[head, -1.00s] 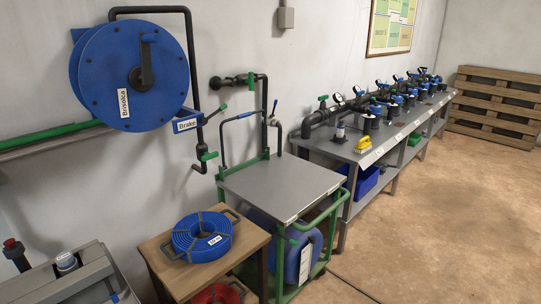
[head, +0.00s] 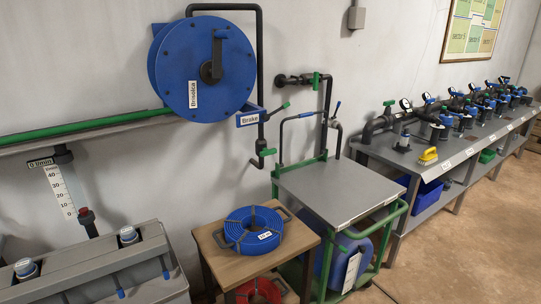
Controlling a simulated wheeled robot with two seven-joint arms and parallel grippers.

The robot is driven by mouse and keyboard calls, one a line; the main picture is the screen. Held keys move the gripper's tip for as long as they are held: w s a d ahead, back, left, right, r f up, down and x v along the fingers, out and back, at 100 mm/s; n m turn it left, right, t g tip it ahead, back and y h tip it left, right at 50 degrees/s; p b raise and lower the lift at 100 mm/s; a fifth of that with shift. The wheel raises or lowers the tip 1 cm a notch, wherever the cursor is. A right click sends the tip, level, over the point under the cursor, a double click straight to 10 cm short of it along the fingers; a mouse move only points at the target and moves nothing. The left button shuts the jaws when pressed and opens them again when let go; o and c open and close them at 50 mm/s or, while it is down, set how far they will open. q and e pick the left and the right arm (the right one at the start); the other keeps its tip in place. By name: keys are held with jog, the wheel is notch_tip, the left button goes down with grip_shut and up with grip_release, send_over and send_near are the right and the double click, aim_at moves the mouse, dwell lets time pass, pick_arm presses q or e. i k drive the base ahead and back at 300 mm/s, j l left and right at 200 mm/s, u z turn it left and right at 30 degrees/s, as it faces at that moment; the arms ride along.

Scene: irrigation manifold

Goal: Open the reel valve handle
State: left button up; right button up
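A large blue hose reel (head: 235,85) with a black crank (head: 213,68) hangs on the wall. A black pipe (head: 260,60) runs over it and down its right side. Low on this pipe is a small green valve handle (head: 267,152), above a short spout; it looks roughly level, but its exact setting is too small to tell. A lever with a green tip (head: 283,106) sticks out beside the blue "Brake" plate (head: 248,119). Another green handle (head: 316,80) sits on a separate wall pipe to the right. Neither of my grippers is in view.
A wooden stool (head: 233,268) with a blue hose coil (head: 253,231) stands below the reel. A green-framed cart (head: 330,190) stands to its right. A grey box (head: 90,268) is at the lower left. A long manifold bench (head: 450,150) lines the wall at right; floor in front is clear.

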aim_at(266, 152)
jog(key=i+l+u, duration=0.25)
jog(key=i+l, duration=0.15)
jog(key=l, duration=0.2)
jog(key=i+l+u, duration=0.1)
jog(key=l, duration=0.25)
jog(key=i+l+u, duration=0.1)
jog(key=l, duration=0.25)
jog(key=i+l+u, duration=0.1)
jog(key=i+l, duration=0.15)
jog(key=i+l+u, duration=0.15)
jog(key=l, duration=0.35)
